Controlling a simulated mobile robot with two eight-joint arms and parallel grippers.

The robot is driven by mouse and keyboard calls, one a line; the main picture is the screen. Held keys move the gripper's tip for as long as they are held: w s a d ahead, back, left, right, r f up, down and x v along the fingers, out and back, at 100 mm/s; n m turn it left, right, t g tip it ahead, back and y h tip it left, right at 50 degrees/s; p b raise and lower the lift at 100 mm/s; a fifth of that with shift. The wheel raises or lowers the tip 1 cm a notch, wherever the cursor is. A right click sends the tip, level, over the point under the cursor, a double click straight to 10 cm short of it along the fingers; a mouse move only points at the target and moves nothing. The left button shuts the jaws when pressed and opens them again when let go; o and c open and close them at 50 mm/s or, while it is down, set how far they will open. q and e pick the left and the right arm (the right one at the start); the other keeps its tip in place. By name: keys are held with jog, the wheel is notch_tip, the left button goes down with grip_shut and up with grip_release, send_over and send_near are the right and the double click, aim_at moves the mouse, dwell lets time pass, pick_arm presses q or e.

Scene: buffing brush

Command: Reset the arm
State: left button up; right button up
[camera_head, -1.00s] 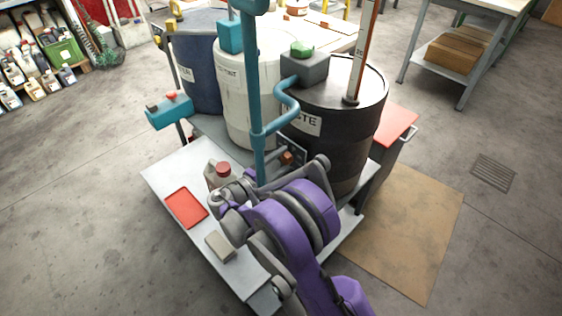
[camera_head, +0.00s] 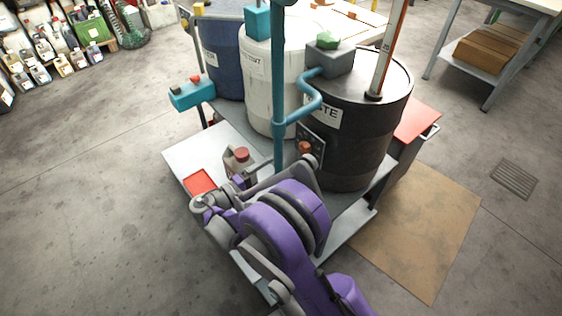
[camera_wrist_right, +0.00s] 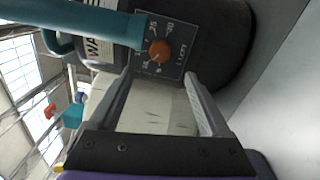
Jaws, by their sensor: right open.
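My right arm, purple and grey, reaches over the white cart top (camera_head: 205,150) in the head view. A dial panel with an orange knob (camera_wrist_right: 160,50) lies just beyond the fingertips. My left gripper is not in view.
A teal pipe (camera_head: 279,100) rises close to the arm. Blue (camera_head: 225,65), white (camera_head: 262,100) and black (camera_head: 345,150) drums stand behind it.

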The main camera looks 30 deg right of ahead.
dwell(0.6)
jog(key=s+y, duration=0.8)
jog(key=s, duration=0.1)
jog(key=s+a+f+m+t+y, duration=0.2)
jog(key=s+a+m+t+y, duration=0.1)
jog(key=s+a+y, duration=1)
pick_arm(q)
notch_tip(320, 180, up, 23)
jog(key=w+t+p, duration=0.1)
jog(key=p, duration=1.9)
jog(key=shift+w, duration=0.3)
pick_arm(e)
notch_tip(320, 180, up, 23)
jog(key=d+h, duration=0.1)
jog(key=h, duration=0.2)
jog(key=shift+d+t, duration=0.3)
jog(key=shift+t, duration=0.1)
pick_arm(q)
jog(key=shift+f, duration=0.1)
pick_arm(e)
jog(key=shift+s+f, duration=0.1)
